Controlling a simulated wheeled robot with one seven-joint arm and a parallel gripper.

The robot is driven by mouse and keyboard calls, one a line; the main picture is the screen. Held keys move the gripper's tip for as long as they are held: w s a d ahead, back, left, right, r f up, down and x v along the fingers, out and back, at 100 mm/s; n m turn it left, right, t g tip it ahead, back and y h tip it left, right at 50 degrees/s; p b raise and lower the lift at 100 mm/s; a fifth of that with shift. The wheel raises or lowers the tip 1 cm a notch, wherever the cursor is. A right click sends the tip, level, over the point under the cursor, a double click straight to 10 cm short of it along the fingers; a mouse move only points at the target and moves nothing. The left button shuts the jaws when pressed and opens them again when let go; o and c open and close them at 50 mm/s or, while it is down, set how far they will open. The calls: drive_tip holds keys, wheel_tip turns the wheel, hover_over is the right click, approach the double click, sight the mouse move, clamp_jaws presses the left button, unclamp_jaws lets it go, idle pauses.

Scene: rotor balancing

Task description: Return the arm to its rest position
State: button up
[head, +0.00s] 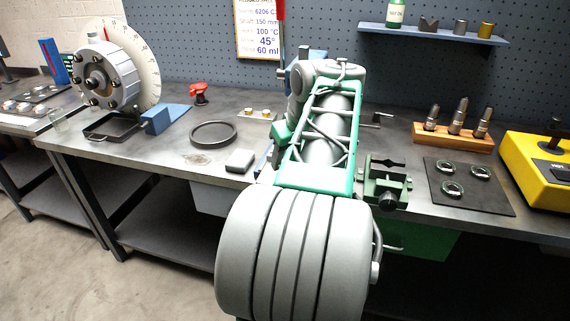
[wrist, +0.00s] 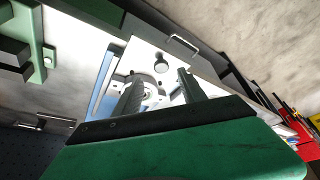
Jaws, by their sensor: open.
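My arm (head: 322,130) stands over the middle of the workbench in the head view and hides my gripper there. In the wrist view my gripper (wrist: 159,82) is open, its two dark fingers apart. Between and beyond the fingers is a pale plate (wrist: 190,55) with a round part and a dark knob. I cannot tell how far the plate is from the fingertips. Nothing is seen held.
A green vise (head: 387,182) stands just right of my arm. Farther right are a wooden tool block (head: 453,138), a dark mat (head: 487,199) with rings, and a yellow case (head: 540,165). Left are a black ring (head: 213,123) and a rotor with dial (head: 108,75).

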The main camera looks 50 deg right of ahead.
drive_tip(key=shift+v, duration=1.2)
